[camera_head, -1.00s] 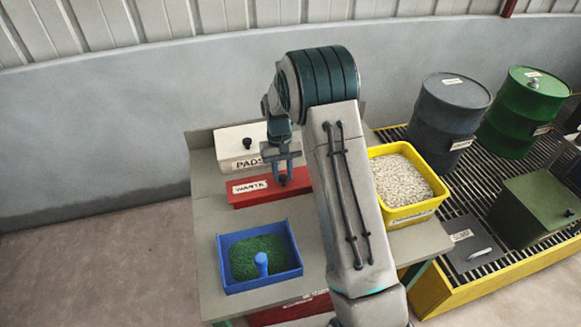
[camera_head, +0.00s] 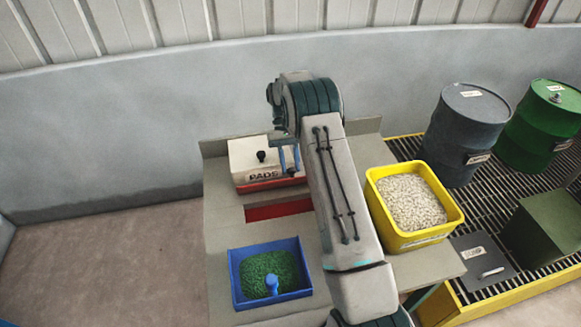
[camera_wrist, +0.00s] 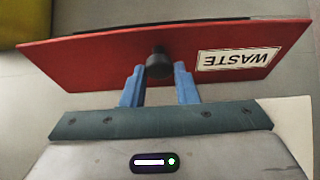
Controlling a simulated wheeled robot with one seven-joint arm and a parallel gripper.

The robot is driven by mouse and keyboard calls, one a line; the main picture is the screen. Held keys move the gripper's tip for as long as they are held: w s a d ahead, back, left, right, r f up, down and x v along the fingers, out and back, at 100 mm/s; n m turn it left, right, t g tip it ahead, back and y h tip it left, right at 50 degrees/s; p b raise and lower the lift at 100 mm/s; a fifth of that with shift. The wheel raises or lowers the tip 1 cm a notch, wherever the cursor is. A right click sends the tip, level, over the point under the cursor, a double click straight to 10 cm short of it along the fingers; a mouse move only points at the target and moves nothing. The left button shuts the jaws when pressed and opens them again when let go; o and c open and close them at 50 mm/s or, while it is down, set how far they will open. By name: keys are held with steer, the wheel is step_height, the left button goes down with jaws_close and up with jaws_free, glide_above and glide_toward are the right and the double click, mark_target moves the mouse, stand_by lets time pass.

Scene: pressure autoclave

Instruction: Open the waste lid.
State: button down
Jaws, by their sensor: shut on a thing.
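The red waste lid (camera_wrist: 95,58) fills the upper part of the wrist view, with its white WASTE label (camera_wrist: 238,60) upside down. The blue fingers of my gripper (camera_wrist: 158,78) are shut on the lid's black knob (camera_wrist: 158,62). In the head view, my gripper (camera_head: 290,160) is at the PADS box, partly hidden by my arm. A thin red strip, seemingly the lid's edge (camera_head: 265,184), shows along the front of that box. In front of it the red waste opening (camera_head: 278,210) is uncovered; its right end is hidden behind my arm.
A blue tray (camera_head: 293,293) of green granules is in front. A yellow bin (camera_head: 430,232) of pale pellets is right of my arm. Drums (camera_head: 468,135) stand farther right on a grating.

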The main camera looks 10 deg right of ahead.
steer(key=shift+w+f, duration=0.35)
steer(key=shift+w, duration=0.4)
steer(key=shift+f, duration=0.1)
